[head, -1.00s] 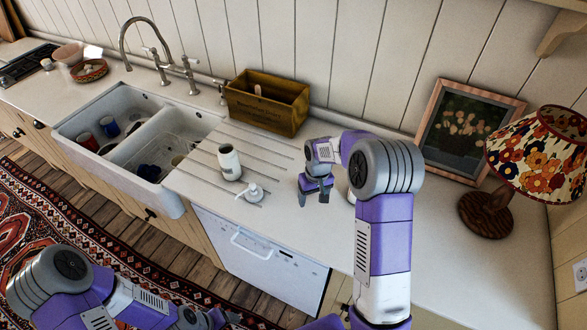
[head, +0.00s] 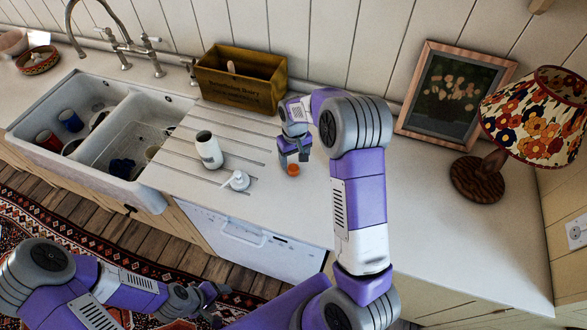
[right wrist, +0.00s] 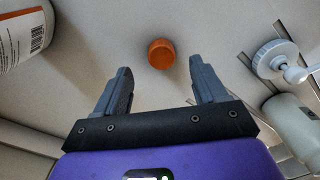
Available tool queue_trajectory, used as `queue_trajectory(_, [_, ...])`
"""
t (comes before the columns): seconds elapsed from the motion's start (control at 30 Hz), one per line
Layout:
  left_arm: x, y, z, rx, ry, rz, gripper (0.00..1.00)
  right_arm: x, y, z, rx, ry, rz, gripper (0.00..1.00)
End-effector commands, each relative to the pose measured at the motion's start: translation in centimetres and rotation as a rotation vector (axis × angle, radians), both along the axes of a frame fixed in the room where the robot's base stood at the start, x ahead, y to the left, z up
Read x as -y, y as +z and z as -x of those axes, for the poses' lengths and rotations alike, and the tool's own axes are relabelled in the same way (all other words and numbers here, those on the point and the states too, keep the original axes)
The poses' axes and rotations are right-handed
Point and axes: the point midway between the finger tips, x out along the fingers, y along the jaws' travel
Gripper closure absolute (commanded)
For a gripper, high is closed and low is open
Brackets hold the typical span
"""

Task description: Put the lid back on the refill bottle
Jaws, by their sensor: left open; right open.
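The orange lid (head: 293,169) lies on the counter just below my right gripper (head: 293,160). In the right wrist view the lid (right wrist: 161,54) is ahead of the open, empty fingers (right wrist: 161,85), between their lines and not touched. A large white bottle with an orange label and barcode (right wrist: 22,30), apparently the refill bottle, is cut off at the upper left there; its top is out of view. I cannot make it out in the head view, where my right arm blocks part of the counter. My left gripper (head: 215,298) is open and empty, low in front of the counter.
An open white bottle (head: 208,151) stands on the grooved drainboard, with a white pump head (head: 237,181) near it. A wooden box (head: 242,79) is behind. The double sink (head: 100,130) holds cups. A picture frame (head: 455,95) and lamp (head: 535,120) are at the right.

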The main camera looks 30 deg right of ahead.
Motion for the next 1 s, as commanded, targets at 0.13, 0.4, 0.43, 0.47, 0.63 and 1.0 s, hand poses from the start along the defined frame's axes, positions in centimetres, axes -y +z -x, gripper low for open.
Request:
queue_trajectory(0.13, [0.0, 0.0, 0.0, 0.000, 0.000, 0.000, 0.35, 0.0, 0.0, 0.0, 0.000, 0.000, 0.000, 0.29])
queue_trajectory(0.4, [0.0, 0.1, 0.0, 0.000, 0.000, 0.000, 0.35, -0.1, -3.6, -0.2, -0.004, 0.001, 0.000, 0.29])
queue_trajectory(0.43, [0.0, 0.1, 0.0, 0.000, 0.000, 0.000, 0.35, -0.1, -4.0, -0.2, -0.004, 0.000, 0.000, 0.29])
queue_trajectory(0.47, [0.0, 0.1, 0.0, 0.000, 0.000, 0.000, 0.35, -0.1, -4.3, -0.3, -0.002, 0.000, 0.000, 0.29])
queue_trajectory(0.63, [0.0, 0.1, 0.0, 0.000, 0.000, 0.000, 0.35, -0.1, -5.2, -0.3, 0.000, 0.000, 0.000, 0.29])
queue_trajectory(1.0, [0.0, 0.1, 0.0, 0.000, 0.000, 0.000, 0.35, -0.1, -5.1, -0.3, 0.001, 0.000, 0.000, 0.41])
